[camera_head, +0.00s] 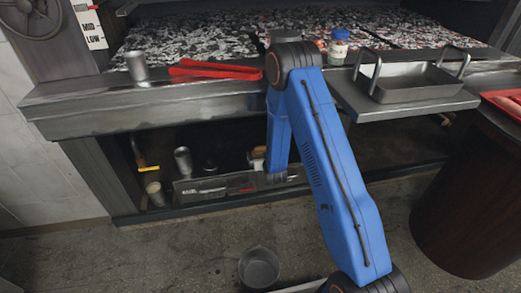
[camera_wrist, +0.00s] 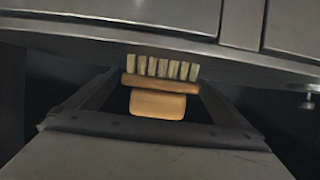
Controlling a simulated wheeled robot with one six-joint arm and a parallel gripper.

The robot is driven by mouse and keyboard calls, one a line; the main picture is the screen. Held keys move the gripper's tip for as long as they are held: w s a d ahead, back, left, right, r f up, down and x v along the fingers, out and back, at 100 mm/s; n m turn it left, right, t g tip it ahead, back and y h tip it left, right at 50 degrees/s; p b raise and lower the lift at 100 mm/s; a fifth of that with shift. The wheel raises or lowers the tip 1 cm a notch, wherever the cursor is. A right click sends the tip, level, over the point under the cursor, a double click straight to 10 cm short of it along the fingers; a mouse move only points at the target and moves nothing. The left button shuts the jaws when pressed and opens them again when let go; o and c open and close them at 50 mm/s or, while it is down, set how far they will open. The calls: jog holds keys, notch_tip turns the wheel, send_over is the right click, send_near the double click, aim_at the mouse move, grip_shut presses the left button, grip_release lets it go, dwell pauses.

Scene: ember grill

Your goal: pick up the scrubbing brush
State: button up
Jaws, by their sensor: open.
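The scrubbing brush (camera_wrist: 158,103) shows in the wrist view, with a wooden block body and a row of pale bristles pointing up. It sits between the dark fingers of my gripper (camera_wrist: 160,84), which are spread apart, one on each side. I cannot tell whether either finger touches the brush. In the head view, a small tan and pale thing that looks like the brush (camera_head: 257,157) shows on the lower shelf, just left of my blue arm. My gripper is hidden in the head view.
The grill's metal front edge (camera_head: 190,100) overhangs the lower shelf. Red tongs (camera_head: 215,69) and a metal cup (camera_head: 137,66) lie above. A grey crate (camera_head: 205,189) and metal shaker (camera_head: 183,161) are below. A bucket (camera_head: 259,268) stands on the floor.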

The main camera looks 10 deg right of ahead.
jog(key=shift+w, duration=0.2)
jog(key=c, duration=1.3)
jog(key=shift+o, duration=0.2)
